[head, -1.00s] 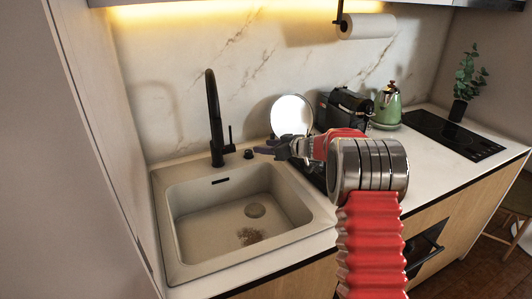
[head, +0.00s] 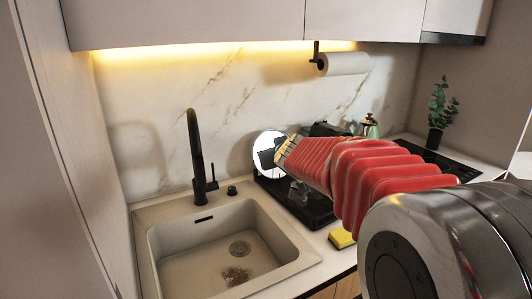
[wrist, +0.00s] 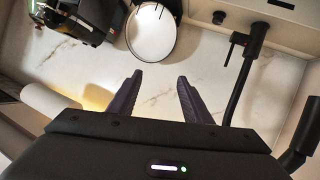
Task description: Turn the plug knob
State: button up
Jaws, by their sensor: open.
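The plug knob (head: 232,190) is a small black knob on the sink's back rim, just right of the black faucet (head: 196,150). It also shows in the wrist view (wrist: 218,17), near the top and apart from my fingers. My gripper (wrist: 162,92) is open and empty, with its two dark fingers spread in front of the marble backsplash. In the head view my red-sleeved arm reaches in from the right, and the gripper itself is mostly hidden or hard to make out near the round white plate (head: 263,140).
The beige sink (head: 180,255) has brown residue near its drain. A paper roll (head: 345,64) hangs below the upper cabinets.

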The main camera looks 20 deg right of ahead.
jog(key=s+a+f+g, duration=0.2)
jog(key=s+a+f, duration=0.1)
jog(key=s, duration=1)
jog(key=s+a+f+g+y, duration=0.1)
jog(key=s+a+f+g, duration=0.2)
jog(key=s, duration=1)
jog(key=s+a+f+m+g, duration=0.1)
jog(key=s+f, duration=0.5)
jog(key=s, duration=0.8)
jog(key=a+g, duration=0.1)
jog(key=a, duration=0.1)
jog(key=shift+a+g+y, duration=0.35)
jog(key=shift+g+y, duration=0.05)
jog(key=shift+s, duration=0.1)
jog(key=shift+c, duration=0.3)
